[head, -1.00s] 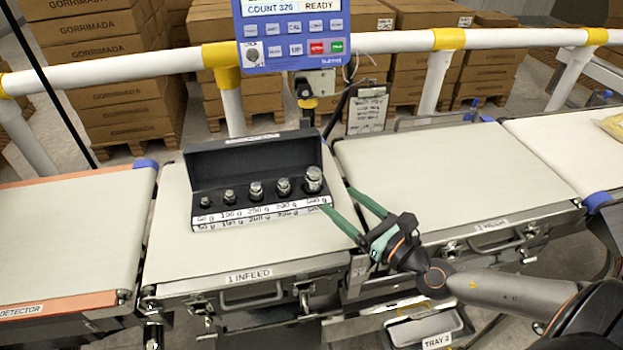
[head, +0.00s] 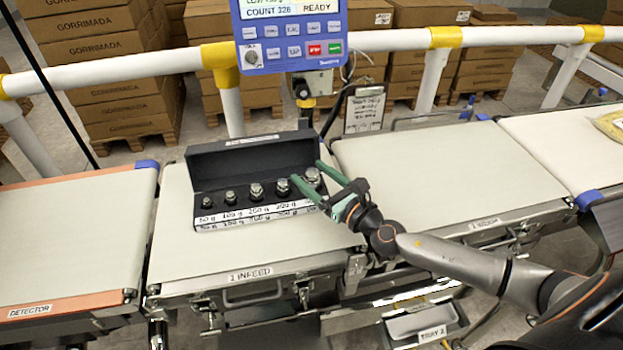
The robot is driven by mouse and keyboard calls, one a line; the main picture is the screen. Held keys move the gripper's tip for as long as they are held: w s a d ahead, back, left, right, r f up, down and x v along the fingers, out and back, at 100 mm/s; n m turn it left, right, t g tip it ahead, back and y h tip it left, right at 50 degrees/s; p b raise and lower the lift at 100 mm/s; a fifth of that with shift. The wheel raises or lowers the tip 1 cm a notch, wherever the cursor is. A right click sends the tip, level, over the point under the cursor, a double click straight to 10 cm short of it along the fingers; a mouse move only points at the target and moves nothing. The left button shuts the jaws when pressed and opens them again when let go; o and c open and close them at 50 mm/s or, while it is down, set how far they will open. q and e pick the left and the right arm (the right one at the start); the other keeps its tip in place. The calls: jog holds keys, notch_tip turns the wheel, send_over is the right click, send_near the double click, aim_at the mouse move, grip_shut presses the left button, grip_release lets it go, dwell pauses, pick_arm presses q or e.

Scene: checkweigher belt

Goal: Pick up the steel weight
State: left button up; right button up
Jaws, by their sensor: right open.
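Several steel weights stand in a row in an open black case on the infeed belt, from a small one (head: 207,200) at the left to the largest (head: 313,177) at the right end. The case (head: 205,165) has its lid up and a white label strip along its front. My right gripper (head: 307,173) is open, its green fingers reaching in from the right. One finger shows on each side of the largest weight in the picture; I cannot tell whether they touch it. The near finger partly covers the label. My left gripper is not in view.
The infeed belt (head: 175,245) is clear around the case. The detector belt (head: 70,230) at left and the weigh belt (head: 420,170) at right are empty. A white rail (head: 390,41) and a blue control panel (head: 290,30) stand behind.

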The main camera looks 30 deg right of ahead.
jog(key=shift+w, duration=0.2)
jog(key=shift+c, duration=0.3)
grip_shut()
dwell(0.4)
jog(key=shift+r, duration=0.1)
